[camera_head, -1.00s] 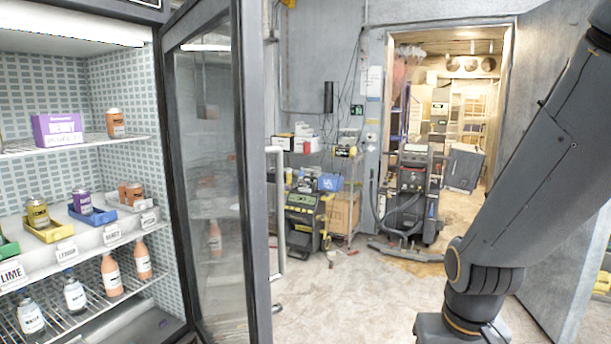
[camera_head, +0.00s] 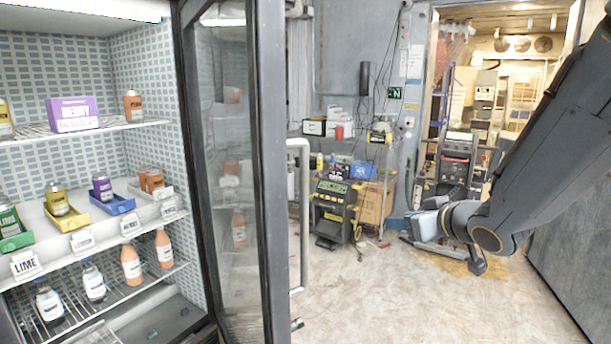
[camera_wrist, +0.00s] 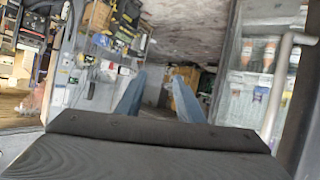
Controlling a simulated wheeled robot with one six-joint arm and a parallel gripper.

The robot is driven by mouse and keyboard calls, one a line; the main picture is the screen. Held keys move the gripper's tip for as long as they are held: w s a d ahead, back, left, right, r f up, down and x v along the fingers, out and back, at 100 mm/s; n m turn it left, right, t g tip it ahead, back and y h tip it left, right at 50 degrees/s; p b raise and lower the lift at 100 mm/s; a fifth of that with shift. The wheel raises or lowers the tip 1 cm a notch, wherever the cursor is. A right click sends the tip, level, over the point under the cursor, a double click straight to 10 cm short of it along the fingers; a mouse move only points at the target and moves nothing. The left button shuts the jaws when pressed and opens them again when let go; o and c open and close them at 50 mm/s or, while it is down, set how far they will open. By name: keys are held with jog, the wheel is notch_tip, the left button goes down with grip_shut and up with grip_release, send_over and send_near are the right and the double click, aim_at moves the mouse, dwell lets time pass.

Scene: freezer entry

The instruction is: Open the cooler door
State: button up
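The cooler (camera_head: 150,85) stands at the left in the head view with lit shelves. Its dark-framed glass door (camera_head: 268,180) stands open, swung outward to the right of the shelves. A pale vertical handle (camera_head: 303,230) is on the door's outer side. In the wrist view, the glass door (camera_wrist: 262,45) and its handle (camera_wrist: 277,90) are at the right. My gripper (camera_wrist: 159,80) is open, its two bluish fingers apart with nothing between them. It is apart from the handle.
Cans, bottles and boxes stand on the cooler shelves (camera_head: 85,127). A wire rack (camera_head: 345,150), a yellow-black machine (camera_head: 335,210) and a floor machine (camera_head: 455,165) stand at the back near a lit doorway. The floor (camera_head: 370,290) between the door and the right wall is clear.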

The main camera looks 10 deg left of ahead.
jog(key=s+a+r+n+g+y, duration=0.1)
jog(key=s+a+r+n+y, duration=0.1)
jog(key=a+r+n+y, duration=0.35)
jog(key=n+g+y, duration=0.3)
jog(key=g+y, duration=0.3)
jog(key=g, duration=0.1)
send_near(308, 177)
jog(key=s+x, duration=0.1)
jog(key=x, duration=0.2)
jog(key=shift+w+a+f+p, duration=0.1)
jog(key=shift+w+a+p, duration=0.3)
jog(key=shift+w+a, duration=0.25)
jog(key=p+x, duration=0.2)
jog(key=x, duration=0.4)
jog(key=shift+w+a, duration=0.25)
jog(key=shift+c, duration=0.3)
grip_shut()
